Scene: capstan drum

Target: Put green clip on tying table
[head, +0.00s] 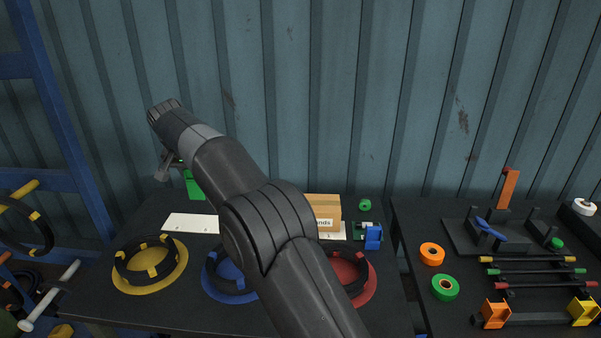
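My gripper (166,168) is at the upper left, over the back of the left black table (90,300); my arm crosses in front of that table. Its fingers are small and partly behind the wrist, so I cannot tell whether they are open or shut. A green piece (194,186) shows just below and right of the fingers, partly behind my arm; it may be the green clip, but its shape is unclear. I cannot tell whether it touches the fingers. The frame does not mark which table is the tying table.
Yellow (170,284), blue and red discs bear black coils on the left table. A cardboard box (322,208) and blue-green device (373,236) stand behind. The right table (420,215) holds tape rolls, coloured rods, orange brackets and a black fixture. A gap separates the tables.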

